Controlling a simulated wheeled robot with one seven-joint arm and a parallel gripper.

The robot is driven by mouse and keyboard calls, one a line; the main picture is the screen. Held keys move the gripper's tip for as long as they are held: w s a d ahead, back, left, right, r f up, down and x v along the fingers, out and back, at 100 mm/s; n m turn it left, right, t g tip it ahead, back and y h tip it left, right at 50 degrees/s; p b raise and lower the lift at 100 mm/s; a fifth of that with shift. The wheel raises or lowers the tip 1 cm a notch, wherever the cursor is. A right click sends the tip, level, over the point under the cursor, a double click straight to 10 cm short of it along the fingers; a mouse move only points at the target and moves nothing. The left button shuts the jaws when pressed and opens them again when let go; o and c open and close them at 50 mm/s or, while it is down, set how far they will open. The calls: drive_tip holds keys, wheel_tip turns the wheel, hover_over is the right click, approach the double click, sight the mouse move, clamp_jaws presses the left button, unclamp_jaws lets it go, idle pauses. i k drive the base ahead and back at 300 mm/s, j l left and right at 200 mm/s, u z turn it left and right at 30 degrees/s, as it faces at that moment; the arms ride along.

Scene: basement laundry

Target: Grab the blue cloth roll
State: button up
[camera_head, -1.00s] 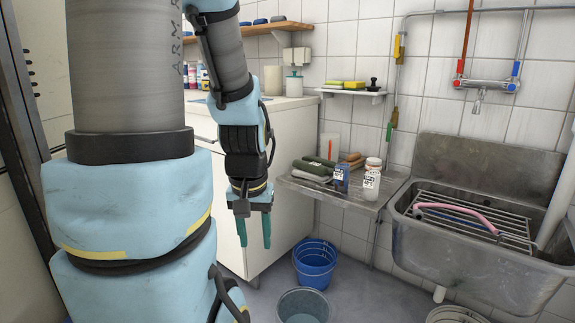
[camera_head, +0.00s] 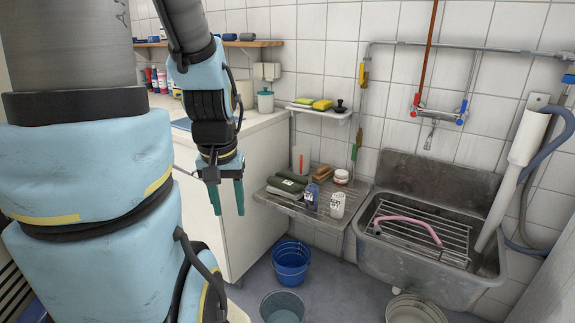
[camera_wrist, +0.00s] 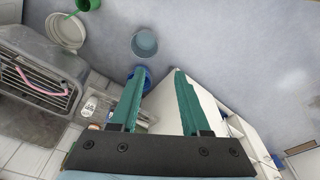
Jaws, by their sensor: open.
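On the wooden wall shelf (camera_head: 262,43) at the top left of the head view lie several small rolls. My gripper (camera_head: 228,210) hangs pointing down, open and empty, well below the shelf and in front of the white cabinet. In the wrist view its two green fingers (camera_wrist: 158,75) stand apart with nothing between them.
A metal rack (camera_head: 290,204) holds a dark green roll (camera_head: 291,184), a blue bottle (camera_head: 311,196) and a white jar (camera_head: 337,204). A sink (camera_head: 385,270) stands right. A blue bucket (camera_head: 291,262) and a grey bucket (camera_head: 282,306) are on the floor. The white cabinet (camera_head: 240,190) is close behind my gripper.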

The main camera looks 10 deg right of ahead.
sight(311, 192)
drive_tip(key=i+l+u, duration=0.15)
drive_tip(key=l+u, duration=0.2)
drive_tip(key=i+l+u, duration=0.1)
drive_tip(key=l+u, duration=0.25)
drive_tip(key=j, duration=0.1)
